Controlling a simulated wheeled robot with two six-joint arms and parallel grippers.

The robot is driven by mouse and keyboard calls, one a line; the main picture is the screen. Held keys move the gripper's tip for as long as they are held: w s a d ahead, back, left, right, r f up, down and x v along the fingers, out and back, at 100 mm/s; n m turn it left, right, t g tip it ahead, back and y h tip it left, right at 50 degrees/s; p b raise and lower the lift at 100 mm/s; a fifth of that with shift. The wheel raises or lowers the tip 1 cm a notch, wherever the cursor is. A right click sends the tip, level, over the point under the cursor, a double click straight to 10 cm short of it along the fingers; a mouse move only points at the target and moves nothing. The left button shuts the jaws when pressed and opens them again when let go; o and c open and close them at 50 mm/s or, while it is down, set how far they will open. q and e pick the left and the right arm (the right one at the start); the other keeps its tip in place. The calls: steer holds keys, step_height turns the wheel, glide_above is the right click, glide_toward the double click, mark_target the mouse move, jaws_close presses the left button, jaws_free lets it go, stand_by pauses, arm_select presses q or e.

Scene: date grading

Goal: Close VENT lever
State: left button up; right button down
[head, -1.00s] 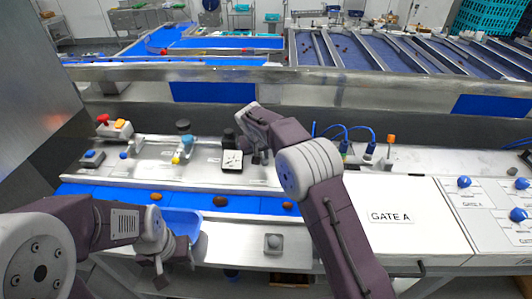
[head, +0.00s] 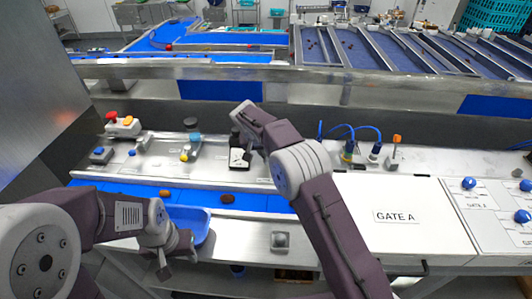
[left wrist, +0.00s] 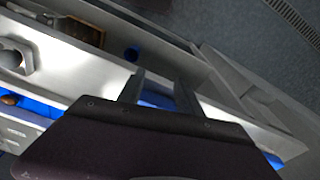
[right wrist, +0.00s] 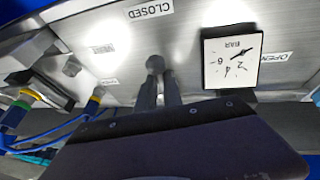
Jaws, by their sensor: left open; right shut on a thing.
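The lever's dark round knob (right wrist: 155,63) shows between the fingers of my right gripper (right wrist: 158,88) in the right wrist view, and the gripper is shut on it. A CLOSED label (right wrist: 150,10) lies above the knob in that view, and an OPEN label (right wrist: 272,57) lies to the right, past the gauge. No VENT lettering is readable. In the head view my right gripper (head: 249,156) is beside the gauge, with the lever mostly hidden. My left gripper (head: 176,262) is open and empty, low by the blue bin; its two fingers show apart in the left wrist view (left wrist: 160,92).
A square white gauge (head: 239,158) stands close to my right gripper and also shows in the right wrist view (right wrist: 232,58). A blue belt (head: 110,187) with brown dates (head: 227,198) runs in front. A blue bin (head: 200,228) is near my left gripper. Blue hoses (head: 350,133) rise at right.

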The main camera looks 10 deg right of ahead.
steer(key=c, duration=1.3)
jaws_free()
steer(key=shift+s+f, duration=0.35)
steer(key=shift+f, duration=0.25)
steer(key=shift+a+r, duration=0.15)
steer(key=shift+r, duration=0.05)
steer(key=shift+r, duration=0.1)
steer(key=b+v, duration=0.1)
steer(key=v, duration=0.8)
steer(key=shift+b, duration=0.35)
